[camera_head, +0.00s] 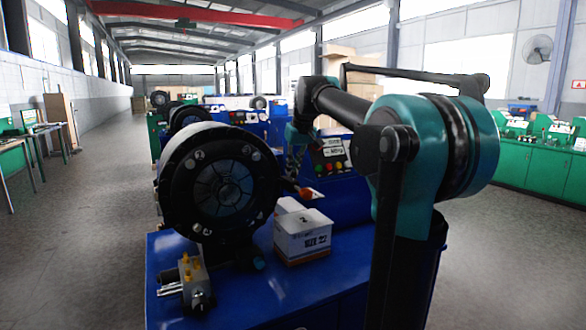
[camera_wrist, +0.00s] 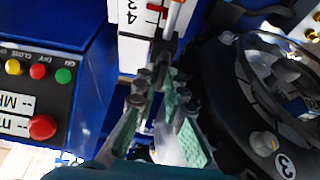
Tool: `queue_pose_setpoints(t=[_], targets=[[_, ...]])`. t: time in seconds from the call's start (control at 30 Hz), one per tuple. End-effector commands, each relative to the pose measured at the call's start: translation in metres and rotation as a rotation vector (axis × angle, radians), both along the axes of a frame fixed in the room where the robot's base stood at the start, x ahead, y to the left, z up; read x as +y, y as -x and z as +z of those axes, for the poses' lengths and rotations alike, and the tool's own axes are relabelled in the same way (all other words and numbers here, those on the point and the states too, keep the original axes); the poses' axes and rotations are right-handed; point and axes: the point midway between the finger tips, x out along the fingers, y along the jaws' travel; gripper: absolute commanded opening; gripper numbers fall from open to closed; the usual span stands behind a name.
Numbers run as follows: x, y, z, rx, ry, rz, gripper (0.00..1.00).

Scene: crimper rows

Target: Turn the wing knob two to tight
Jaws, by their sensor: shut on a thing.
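My gripper (camera_head: 294,164) is at the right side of the large black crimper head (camera_head: 220,188), in front of the control panel. In the wrist view its green-padded fingers (camera_wrist: 162,82) close together at a small dark piece (camera_wrist: 164,48). An orange-and-white rod (camera_wrist: 174,16) extends beyond that piece; an orange part (camera_head: 306,192) also shows just below the gripper in the head view. I cannot tell whether this is wing knob two. On the crimper head a pale knob (camera_wrist: 263,142) sits beside a plate marked 3 (camera_wrist: 285,166). The contact is partly hidden by the fingers.
A white carton (camera_head: 300,236) and a metal valve block with yellow caps (camera_head: 190,275) stand on the blue bench (camera_head: 165,248). The control panel (camera_wrist: 38,95) with coloured buttons is close to my gripper. A white plate with 3 and 4 (camera_wrist: 130,50) lies beyond the fingertips.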

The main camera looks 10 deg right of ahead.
Motion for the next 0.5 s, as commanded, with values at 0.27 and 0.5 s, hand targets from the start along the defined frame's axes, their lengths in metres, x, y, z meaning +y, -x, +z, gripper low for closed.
queue_pose_setpoints(t=[0.27, 0.5], targets=[[0.0005, 0.0, 0.0002, 0.0, 0.001, -0.045, 0.0], [0.0019, 0.0004, 0.0002, 0.0, 0.001, -0.19, 0.0]])
